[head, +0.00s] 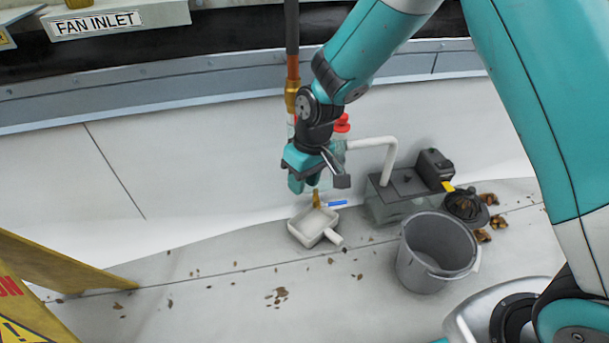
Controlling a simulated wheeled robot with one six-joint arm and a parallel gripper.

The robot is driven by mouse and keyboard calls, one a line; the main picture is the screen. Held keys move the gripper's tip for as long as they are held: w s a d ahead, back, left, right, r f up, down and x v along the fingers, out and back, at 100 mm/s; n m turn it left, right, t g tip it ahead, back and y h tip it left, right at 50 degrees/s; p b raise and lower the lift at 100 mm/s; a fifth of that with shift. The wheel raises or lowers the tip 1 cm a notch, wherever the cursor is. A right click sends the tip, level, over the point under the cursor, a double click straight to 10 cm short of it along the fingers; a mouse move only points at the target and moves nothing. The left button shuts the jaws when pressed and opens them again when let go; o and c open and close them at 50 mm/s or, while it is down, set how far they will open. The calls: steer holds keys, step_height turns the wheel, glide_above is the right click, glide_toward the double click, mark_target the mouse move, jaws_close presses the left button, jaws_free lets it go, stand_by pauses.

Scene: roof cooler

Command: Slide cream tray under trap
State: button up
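The cream tray (304,226) is a small shallow tray with a short handle pointing to the lower right. It rests on the pale floor in the head view. My gripper (304,184) points down above the tray's back edge in the picture and looks apart from it. Its teal fingers are small and partly hidden, so I cannot tell if they are open. The trap appears to be the clear body with a red cap (341,124) behind my wrist, mostly hidden. A brass fitting (316,198) with a blue lever (337,203) shows just above the tray in the picture.
A grey bucket (437,251) stands right of the tray. Behind it are a pump box (400,186) with a white pipe (372,143) and a dark round part (465,206). A yellow sign (60,265) stands at left. Brown debris lies on otherwise open floor in front.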

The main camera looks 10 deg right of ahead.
steer(key=shift+s+r, duration=0.4)
steer(key=shift+r, duration=0.3)
steer(key=s+d+r+y+p, duration=0.1)
steer(key=s+r+p, duration=0.25)
steer(key=r, duration=0.55)
steer(key=s+r+p, duration=0.3)
steer(key=s+r, duration=0.1)
steer(key=r, duration=0.4)
steer(key=s+d+r+n+y+p, duration=0.1)
steer(key=s+r+p, duration=0.2)
steer(key=s+r, duration=0.45)
steer(key=s+d+r+p, duration=0.2)
steer(key=s+r+p, duration=0.1)
steer(key=s+r, duration=0.45)
step_height(320, 180, up, 37)
steer(key=p, duration=3.7)
steer(key=shift+s+r, duration=0.15)
steer(key=shift+s, duration=0.2)
steer(key=shift+a, duration=0.15)
